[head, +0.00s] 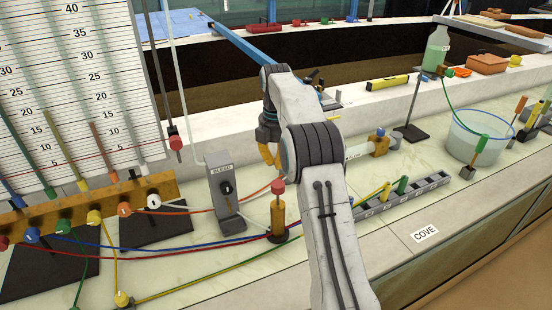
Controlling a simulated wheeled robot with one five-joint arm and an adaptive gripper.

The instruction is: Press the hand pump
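What looks like the hand pump (278,215) is a small upright yellow cylinder with a red knob (278,187) on top and a dark base. It stands on the pale bench just left of my forearm. My gripper (268,155) points down, with yellow fingertips, beyond and above the pump and a little to its left in the picture. It appears apart from the knob. My arm partly covers the fingers, so their opening is unclear.
Coloured hoses run across the bench to a wooden manifold (90,205) under a scale board (70,80). A slotted grey rack (405,193) and a clear tub (478,140) stand at right.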

